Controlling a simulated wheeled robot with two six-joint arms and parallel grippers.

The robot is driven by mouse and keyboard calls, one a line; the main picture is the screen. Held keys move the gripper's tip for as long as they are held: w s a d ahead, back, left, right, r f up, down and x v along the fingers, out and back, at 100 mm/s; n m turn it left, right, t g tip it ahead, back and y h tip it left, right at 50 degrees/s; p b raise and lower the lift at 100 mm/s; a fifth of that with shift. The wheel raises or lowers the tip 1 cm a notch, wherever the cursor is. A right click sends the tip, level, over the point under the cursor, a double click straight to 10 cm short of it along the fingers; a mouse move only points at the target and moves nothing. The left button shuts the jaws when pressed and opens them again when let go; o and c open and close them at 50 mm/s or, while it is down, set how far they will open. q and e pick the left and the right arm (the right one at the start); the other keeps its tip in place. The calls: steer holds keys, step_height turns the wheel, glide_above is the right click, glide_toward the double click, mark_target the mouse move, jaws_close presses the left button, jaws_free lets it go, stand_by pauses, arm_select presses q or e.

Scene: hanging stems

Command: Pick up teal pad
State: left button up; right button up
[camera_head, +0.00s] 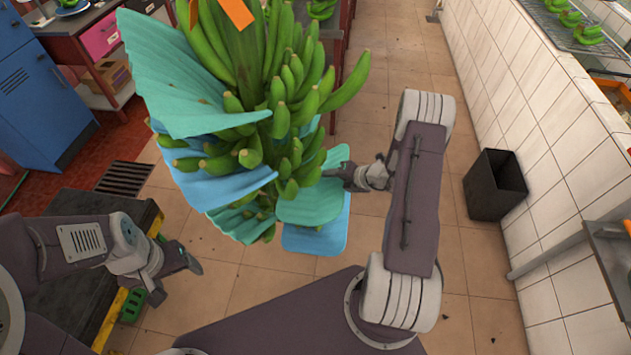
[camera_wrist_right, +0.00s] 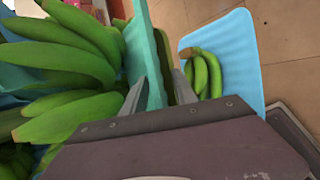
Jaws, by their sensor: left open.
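A banana bunch (camera_head: 240,130) hangs with several teal and blue pads between its hands. A teal pad (camera_head: 312,204) sticks out at its lower right. In the right wrist view a teal pad (camera_wrist_right: 153,60) stands nearly edge-on between my right gripper's fingers (camera_wrist_right: 158,90), which look apart. Whether either finger touches it, I cannot tell. In the head view my right gripper (camera_head: 338,174) is at the bunch's right side, its fingertips partly hidden by the pads. My left gripper (camera_head: 190,262) is open and empty, low to the left of the bunch.
A blue pad (camera_head: 318,235) hangs below the teal one; it also shows in the wrist view (camera_wrist_right: 240,55) with bananas before it. A black bin (camera_head: 494,185) stands by the tiled wall at right. A yellow-edged platform (camera_head: 110,215) is at left. The floor between is open.

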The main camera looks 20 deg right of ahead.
jaws_close()
